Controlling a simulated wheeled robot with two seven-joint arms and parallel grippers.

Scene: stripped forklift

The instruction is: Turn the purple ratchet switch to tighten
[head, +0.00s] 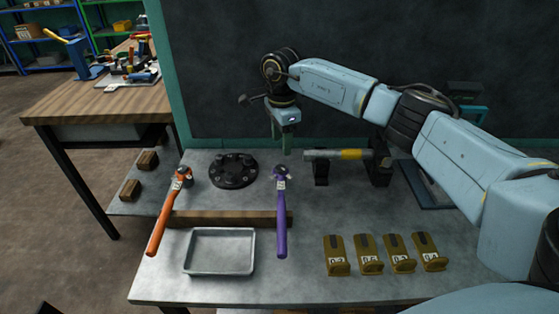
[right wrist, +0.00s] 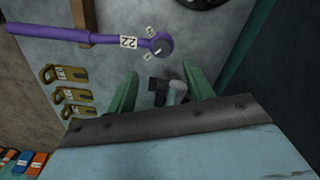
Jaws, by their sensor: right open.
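The purple ratchet (head: 281,222) lies on the grey workbench, its handle toward the front and its head toward the back, resting across a wooden strip. My right gripper (head: 281,140) is above the bench behind the ratchet head, fingers pointing down. In the right wrist view my right gripper (right wrist: 161,88) is open and empty, apart from the ratchet. My left gripper is out of view.
An orange ratchet (head: 164,216) and a metal tray (head: 220,268) lie to the left. A black flanged disc (head: 233,170) is behind. A bar on black stands (head: 345,155) is to the right. Several brass tags (head: 337,262) sit at front right. A dark panel (head: 400,50) rises behind.

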